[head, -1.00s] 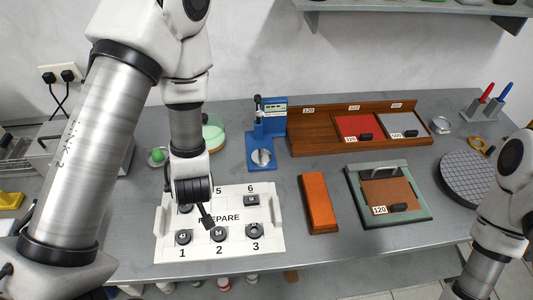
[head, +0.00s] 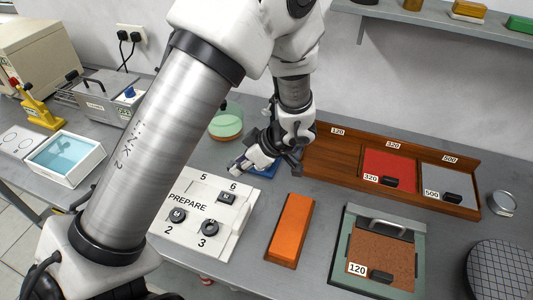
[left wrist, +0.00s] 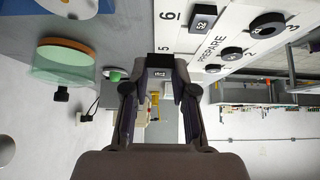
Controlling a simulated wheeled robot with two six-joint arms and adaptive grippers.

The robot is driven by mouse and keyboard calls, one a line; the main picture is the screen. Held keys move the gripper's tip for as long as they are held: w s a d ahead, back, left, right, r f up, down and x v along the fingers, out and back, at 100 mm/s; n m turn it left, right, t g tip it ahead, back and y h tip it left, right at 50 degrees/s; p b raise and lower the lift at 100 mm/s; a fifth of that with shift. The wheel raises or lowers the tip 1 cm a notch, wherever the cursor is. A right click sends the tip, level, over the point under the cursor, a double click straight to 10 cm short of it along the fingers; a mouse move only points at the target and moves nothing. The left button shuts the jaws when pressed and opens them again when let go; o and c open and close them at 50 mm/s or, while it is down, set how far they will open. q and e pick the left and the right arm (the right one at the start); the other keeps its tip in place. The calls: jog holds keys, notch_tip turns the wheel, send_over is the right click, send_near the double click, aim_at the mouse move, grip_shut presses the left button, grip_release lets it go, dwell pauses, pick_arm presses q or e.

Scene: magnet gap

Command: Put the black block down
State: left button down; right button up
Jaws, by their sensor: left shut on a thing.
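My left gripper (head: 262,158) is raised behind the white PREPARE board (head: 190,240), in front of the blue stand. In the left wrist view my left gripper (left wrist: 160,88) is shut on a small black block (left wrist: 159,61) with a pale label, held at its fingertips. In the head view the held block cannot be made out. On the board, another square black block (head: 227,197) sits by number 6. My right gripper is out of view.
The blue stand (head: 264,172) is mostly hidden behind my gripper. A green round container (head: 226,122) stands left of it. An orange block (head: 290,228), a green-framed plate (head: 342,262) and a wooden rack (head: 325,165) lie to the right.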

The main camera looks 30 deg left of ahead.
pick_arm(q)
jog(key=w, duration=0.3)
jog(key=w+p, duration=0.1)
jog(key=w, duration=0.2)
jog(key=w+d, duration=0.1)
jog(key=w, duration=0.2)
jog(key=shift+w+f+p, duration=0.35)
jog(key=shift+w+f, duration=0.05)
jog(key=shift+w+a+f, duration=0.1)
jog(key=shift+w+f, duration=0.05)
jog(key=shift+f, duration=0.05)
notch_tip(320, 180, down, 3)
jog(key=shift+a+r+p, duration=0.1)
jog(key=shift+r+p, duration=0.1)
jog(key=shift+p, duration=0.25)
jog(key=shift+f, duration=0.35)
jog(key=shift+f, duration=0.3)
jog(key=shift+s+f, duration=0.1)
jog(key=shift+s, duration=0.1)
jog(key=c, duration=0.9)
grip_release()
jog(key=shift+s+f, duration=0.15)
jog(key=shift+c, duration=0.2)
jog(key=shift+f, duration=0.1)
